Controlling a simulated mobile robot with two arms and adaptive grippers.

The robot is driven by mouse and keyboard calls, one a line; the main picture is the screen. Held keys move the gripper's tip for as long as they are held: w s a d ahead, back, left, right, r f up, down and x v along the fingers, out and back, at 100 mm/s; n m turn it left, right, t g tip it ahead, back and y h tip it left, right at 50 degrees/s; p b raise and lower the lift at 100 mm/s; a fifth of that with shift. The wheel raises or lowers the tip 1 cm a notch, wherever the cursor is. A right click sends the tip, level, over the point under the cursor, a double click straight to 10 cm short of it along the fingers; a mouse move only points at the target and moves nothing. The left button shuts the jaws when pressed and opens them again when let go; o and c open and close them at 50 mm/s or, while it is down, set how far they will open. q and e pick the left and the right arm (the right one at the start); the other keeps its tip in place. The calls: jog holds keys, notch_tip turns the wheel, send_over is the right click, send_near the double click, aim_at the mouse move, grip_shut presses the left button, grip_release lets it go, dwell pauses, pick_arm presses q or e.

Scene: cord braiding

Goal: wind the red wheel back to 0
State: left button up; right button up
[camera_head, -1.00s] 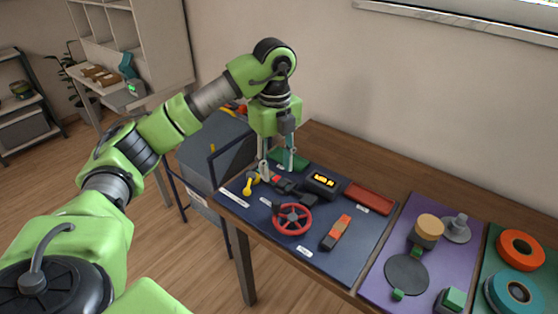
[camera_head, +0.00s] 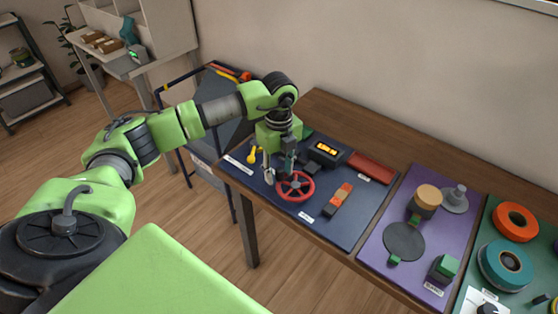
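The red wheel (camera_head: 307,194) lies on the dark blue mat (camera_head: 350,237), a spoked ring with a dark hub. My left gripper (camera_head: 279,178) points down at the wheel's back left rim, its two fingers apart with nothing visible between them. One finger is beside the rim at the left, the other overlaps the back of the wheel in the picture. I cannot tell whether they touch it. A black display box (camera_head: 325,149) with lit yellow digits stands behind the wheel, its reading too small to make out. My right gripper is not in view.
An orange-and-black block (camera_head: 338,199) lies right of the wheel, and a red tray (camera_head: 370,167) behind it. A yellow lever (camera_head: 252,153) is at the left. A purple mat (camera_head: 378,259) with a tan-topped post (camera_head: 429,195) lies farther right.

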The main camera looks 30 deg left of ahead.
pick_arm(q)
jog(key=shift+f, duration=0.1)
grip_shut()
jog(key=c, duration=0.9)
grip_release()
jog(key=shift+c, duration=0.2)
grip_shut()
